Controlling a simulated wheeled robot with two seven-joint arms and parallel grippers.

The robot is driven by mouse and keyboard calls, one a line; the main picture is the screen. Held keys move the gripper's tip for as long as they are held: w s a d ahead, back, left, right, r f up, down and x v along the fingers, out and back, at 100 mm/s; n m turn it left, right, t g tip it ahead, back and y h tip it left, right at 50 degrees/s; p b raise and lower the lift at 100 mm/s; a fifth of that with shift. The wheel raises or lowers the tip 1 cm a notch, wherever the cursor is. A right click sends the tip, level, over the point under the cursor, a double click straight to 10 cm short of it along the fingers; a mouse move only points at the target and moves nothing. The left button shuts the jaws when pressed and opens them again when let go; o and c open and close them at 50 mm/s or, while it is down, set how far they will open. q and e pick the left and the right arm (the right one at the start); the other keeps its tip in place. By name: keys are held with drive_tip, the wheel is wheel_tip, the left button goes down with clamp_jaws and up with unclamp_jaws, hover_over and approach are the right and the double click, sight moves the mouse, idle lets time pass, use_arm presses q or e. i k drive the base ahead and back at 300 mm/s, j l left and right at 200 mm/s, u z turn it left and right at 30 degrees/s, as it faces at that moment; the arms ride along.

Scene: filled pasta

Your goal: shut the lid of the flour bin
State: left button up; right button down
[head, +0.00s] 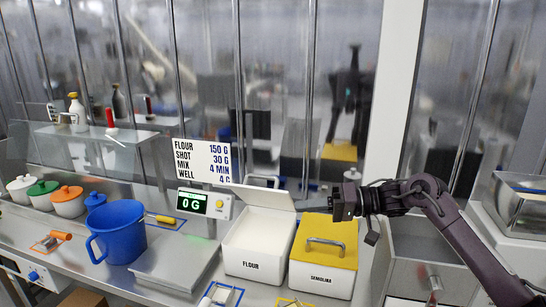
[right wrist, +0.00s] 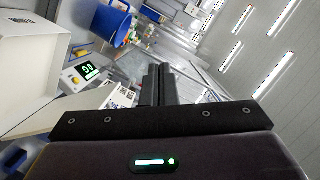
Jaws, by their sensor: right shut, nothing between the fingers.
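The flour bin (head: 252,264) is a white box labelled FLOUR on the counter, left of the semolina bin. Its white lid (head: 262,196) is open, tilted up at the back edge, with a handle on its far side. My right gripper (head: 302,204) comes in from the right above the semolina bin. Its fingers are shut and empty, with their tips at the lid's right edge; I cannot tell whether they touch it. In the right wrist view the shut fingers (right wrist: 160,84) point away, and a white box stands at the left. My left gripper is not in view.
The semolina bin (head: 325,275) has a yellow lid (head: 326,238) with a handle, shut. A scale display (head: 205,203) and sign (head: 202,160) stand left of the lid. A blue jug (head: 121,238) and several lidded pots are further left. Glass panels stand behind.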

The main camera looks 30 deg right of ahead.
sight(274, 198)
drive_tip(key=i+l, duration=0.75)
drive_tip(key=l, duration=0.1)
